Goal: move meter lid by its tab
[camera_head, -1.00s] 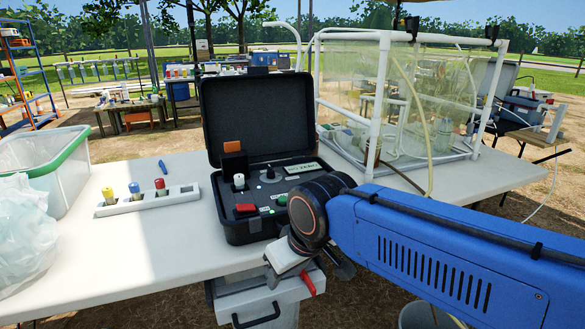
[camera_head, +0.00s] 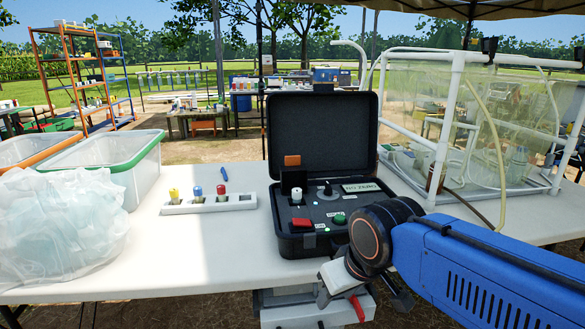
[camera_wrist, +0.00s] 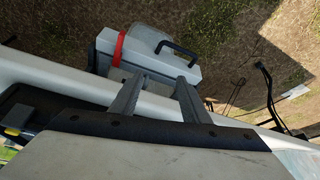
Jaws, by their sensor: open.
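The meter case (camera_head: 322,135) stands on the white table with its big black cover upright. Inside it, at the left of the panel, a small black meter lid (camera_head: 293,181) stands raised, with an orange tab (camera_head: 292,160) at its top. My gripper (camera_head: 352,288) hangs at the end of the blue arm, in front of the table edge, lower than the case and to its right. It is apart from the lid. In the wrist view my gripper (camera_wrist: 157,84) has its two fingers apart with nothing between them. The wrist view does not show the lid clearly.
A grey box with a red strap (camera_wrist: 118,48) and black handle is below the table edge, beyond my fingertips. A white rack (camera_head: 208,204) with coloured-capped vials, a plastic bag (camera_head: 62,226) and a green-rimmed bin (camera_head: 110,170) stand left. A clear-walled frame (camera_head: 448,130) stands right.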

